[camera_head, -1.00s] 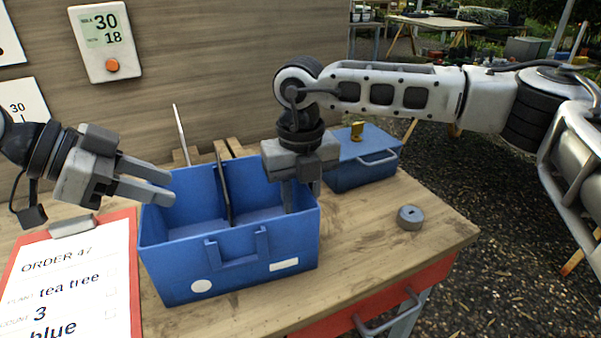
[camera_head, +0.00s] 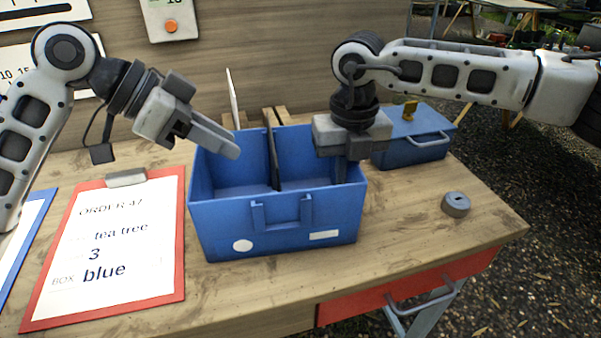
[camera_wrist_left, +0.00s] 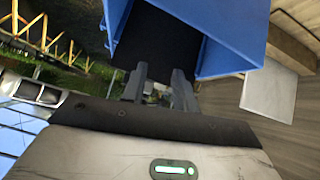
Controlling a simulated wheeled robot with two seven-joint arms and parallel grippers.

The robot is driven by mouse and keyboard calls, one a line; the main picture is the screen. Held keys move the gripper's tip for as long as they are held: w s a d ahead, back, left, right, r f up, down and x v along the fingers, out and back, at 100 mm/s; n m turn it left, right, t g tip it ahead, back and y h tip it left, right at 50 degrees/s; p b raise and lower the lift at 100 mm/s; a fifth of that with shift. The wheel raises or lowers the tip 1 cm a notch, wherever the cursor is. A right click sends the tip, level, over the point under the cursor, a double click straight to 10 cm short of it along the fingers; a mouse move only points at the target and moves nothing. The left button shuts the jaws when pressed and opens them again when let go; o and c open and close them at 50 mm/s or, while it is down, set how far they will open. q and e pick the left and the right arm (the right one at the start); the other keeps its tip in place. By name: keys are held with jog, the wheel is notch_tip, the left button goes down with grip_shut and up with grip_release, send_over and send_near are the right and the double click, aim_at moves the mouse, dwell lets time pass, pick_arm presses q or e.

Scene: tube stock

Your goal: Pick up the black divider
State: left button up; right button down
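The black divider (camera_head: 272,150) stands upright as a thin dark panel across the middle of the blue box (camera_head: 280,245). In the left wrist view the divider (camera_wrist_left: 155,35) shows as a dark face beyond my fingertips, between blue walls (camera_wrist_left: 232,28). My left gripper (camera_head: 232,147) is over the box's left compartment, to the left of the divider. Its fingers (camera_wrist_left: 160,80) are apart with nothing between them. My right gripper (camera_head: 345,172) points down at the box's right side. Its fingertips are partly hidden by the box, so its grip is unclear.
A red clipboard (camera_head: 178,270) with an order sheet lies left of the box. A closed blue case (camera_head: 415,152) stands behind right. A grey round weight (camera_head: 455,204) sits near the table's right edge. A thin white panel (camera_head: 232,98) stands behind the box.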

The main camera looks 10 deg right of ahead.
pick_arm(q)
jog(key=d+r+n+y, duration=0.1)
jog(key=s+d+n+y, duration=0.1)
jog(key=d+n, duration=0.1)
jog(key=d+r+n+y, duration=0.1)
jog(key=d+n, duration=0.1)
jog(key=shift+s+r+y, duration=0.15)
jog(key=shift+r+y, duration=0.15)
jog(key=shift+r, duration=0.05)
jog(key=n+t+y, duration=0.4)
jog(key=n+y, duration=0.2)
jog(key=n, duration=0.4)
send_near(272, 137)
jog(key=x, duration=1.1)
jog(key=shift+f, duration=0.4)
jog(key=shift+w+f, duration=0.35)
jog(key=shift+f, duration=0.15)
jog(key=shift+f, duration=0.2)
grip_shut()
